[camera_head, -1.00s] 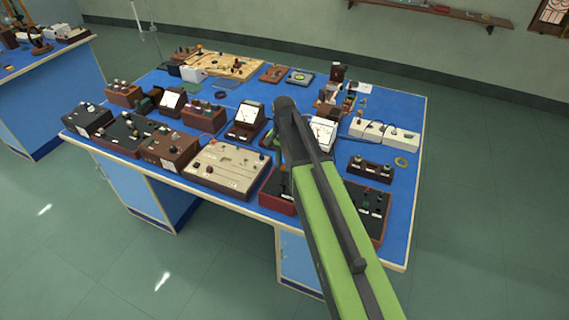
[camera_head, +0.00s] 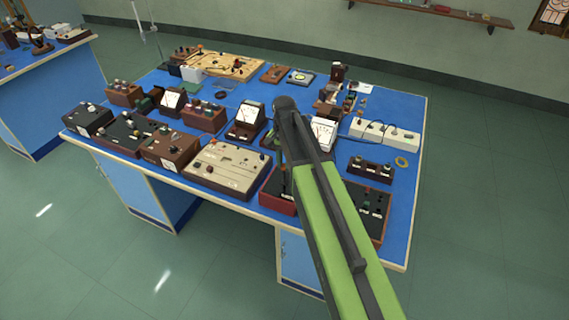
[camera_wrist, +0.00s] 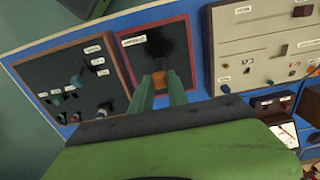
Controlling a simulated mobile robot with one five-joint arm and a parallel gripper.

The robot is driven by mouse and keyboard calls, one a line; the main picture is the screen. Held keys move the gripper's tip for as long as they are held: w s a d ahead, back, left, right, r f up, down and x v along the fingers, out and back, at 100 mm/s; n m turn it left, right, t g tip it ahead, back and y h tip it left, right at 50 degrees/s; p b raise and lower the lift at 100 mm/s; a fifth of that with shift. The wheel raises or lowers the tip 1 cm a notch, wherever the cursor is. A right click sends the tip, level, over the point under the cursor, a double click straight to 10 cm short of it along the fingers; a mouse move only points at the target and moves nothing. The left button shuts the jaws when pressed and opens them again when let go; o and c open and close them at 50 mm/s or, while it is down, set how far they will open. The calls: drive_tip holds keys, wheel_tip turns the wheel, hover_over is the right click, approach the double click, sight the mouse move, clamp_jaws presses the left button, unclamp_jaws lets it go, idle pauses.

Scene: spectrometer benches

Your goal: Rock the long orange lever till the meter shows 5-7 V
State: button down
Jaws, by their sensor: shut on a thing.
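The orange lever (camera_wrist: 159,80) shows as a small orange piece between the two green fingers of my gripper (camera_wrist: 160,85) in the wrist view. The fingers are shut on it. It rises from a dark panel (camera_wrist: 137,66) with a red frame and a white label; its lower part is hidden.
A dark box with knobs (camera_wrist: 70,84) is close on one side of the lever panel, and a cream panel (camera_wrist: 262,48) is close on the other. Several instruments crowd the blue bench (camera_head: 392,225). The floor (camera_head: 480,220) to its right is clear.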

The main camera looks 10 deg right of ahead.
drive_tip(key=shift+w+d, duration=0.3)
drive_tip(key=shift+w+d+f+b, duration=0.25)
drive_tip(key=shift+w+d, duration=0.3)
drive_tip(key=shift+w, duration=0.2)
drive_tip(key=shift+w+d+f+b, duration=0.3)
drive_tip(key=shift+w+d, duration=0.2)
drive_tip(key=shift+w, duration=0.2)
drive_tip(key=shift+w+d+f+b, duration=0.25)
drive_tip(key=shift+w+d, duration=0.3)
drive_tip(key=shift+w, duration=0.2)
drive_tip(key=c, duration=1.3)
unclamp_jaws()
